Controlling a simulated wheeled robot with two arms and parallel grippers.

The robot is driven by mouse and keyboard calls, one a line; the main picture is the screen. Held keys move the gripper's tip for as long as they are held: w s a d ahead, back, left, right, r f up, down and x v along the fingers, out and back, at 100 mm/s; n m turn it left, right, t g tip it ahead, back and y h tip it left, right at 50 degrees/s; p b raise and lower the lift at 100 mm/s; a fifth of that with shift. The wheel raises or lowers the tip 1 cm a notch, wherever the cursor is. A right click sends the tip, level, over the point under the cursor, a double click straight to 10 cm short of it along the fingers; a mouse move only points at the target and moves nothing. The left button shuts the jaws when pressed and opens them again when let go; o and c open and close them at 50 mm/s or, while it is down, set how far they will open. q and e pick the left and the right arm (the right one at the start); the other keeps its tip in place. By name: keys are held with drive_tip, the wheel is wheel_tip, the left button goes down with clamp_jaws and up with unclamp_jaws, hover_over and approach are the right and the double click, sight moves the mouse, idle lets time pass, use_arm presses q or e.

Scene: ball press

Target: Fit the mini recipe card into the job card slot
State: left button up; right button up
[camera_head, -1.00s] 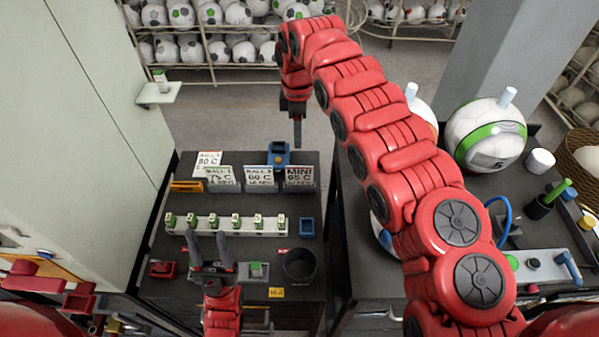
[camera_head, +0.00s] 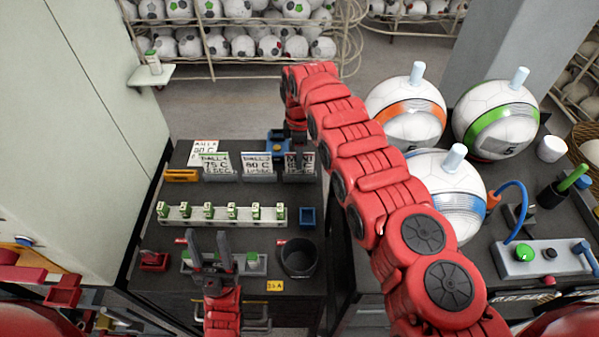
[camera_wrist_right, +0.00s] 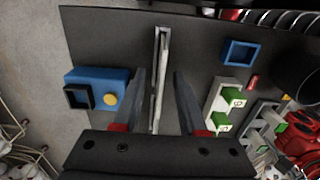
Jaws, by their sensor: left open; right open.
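The mini recipe card (camera_head: 299,170), white with dark lettering, stands upright at the right end of the card row. My right arm partly covers it in the head view. In the right wrist view the card (camera_wrist_right: 162,50) shows edge-on between the two fingers of my right gripper (camera_wrist_right: 159,82), which is open with a gap on each side. In the head view my right gripper (camera_head: 297,143) is above the card. My left gripper (camera_head: 209,240) is open and empty over the front of the dark table. I cannot tell which part is the job card slot.
Other recipe cards (camera_head: 215,166) stand to the left. A blue device (camera_wrist_right: 90,75) with a yellow button sits beside the card. A white rack (camera_head: 190,222) with green-topped pieces and a black cup (camera_head: 298,258) are nearer. Balls (camera_head: 493,120) stand on the right bench.

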drive_tip(key=shift+s+f, duration=0.1)
clamp_jaws()
idle(0.5)
